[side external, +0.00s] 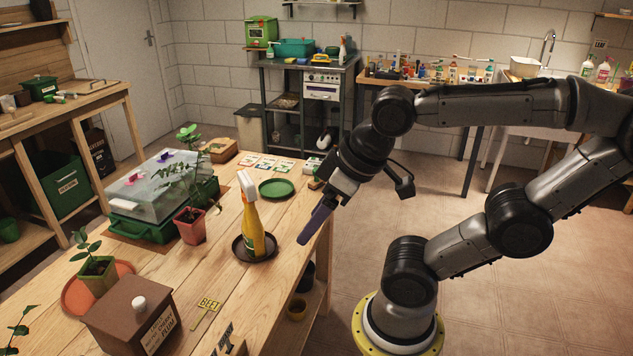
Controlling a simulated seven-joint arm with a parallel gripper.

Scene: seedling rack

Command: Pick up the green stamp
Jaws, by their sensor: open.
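I cannot clearly make out a green stamp in the side external view. A small tan and greenish object (315,184) sits at the table's right edge, close behind my gripper in the picture; it is too small to tell whether it is the stamp. My gripper (306,237) points down and left near the right edge of the wooden table, right of the yellow spray bottle (253,227). It is open, its fingers seen nearly edge-on, and nothing shows between them.
The spray bottle stands in a dark saucer (236,252). A green plate (276,188) and seed packets (268,163) lie behind. A red pot (190,226), a clear-lidded green propagator (155,185) and a brown box (128,312) stand left.

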